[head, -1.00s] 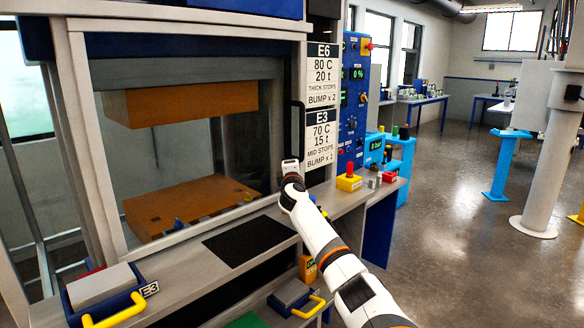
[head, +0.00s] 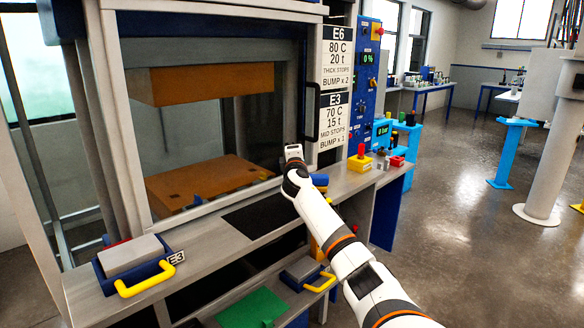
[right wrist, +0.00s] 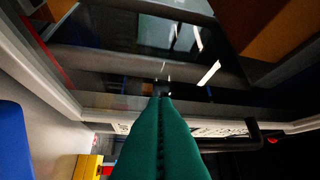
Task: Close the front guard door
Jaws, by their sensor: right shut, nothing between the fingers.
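I cannot tell whether the door is fully closed. My right gripper (head: 293,151) is just left of and below the handle's lower end, apart from it. In the right wrist view its green fingers (right wrist: 160,100) are shut together and empty, pointing toward the pane, with the handle to their right. My left gripper is out of view.
A grey ledge (head: 200,238) runs below the door, with a black mat (head: 260,212) and a blue tray with yellow handle (head: 137,268) at left. A yellow box with a red button (head: 360,160) stands right of my arm. Open floor lies to the right.

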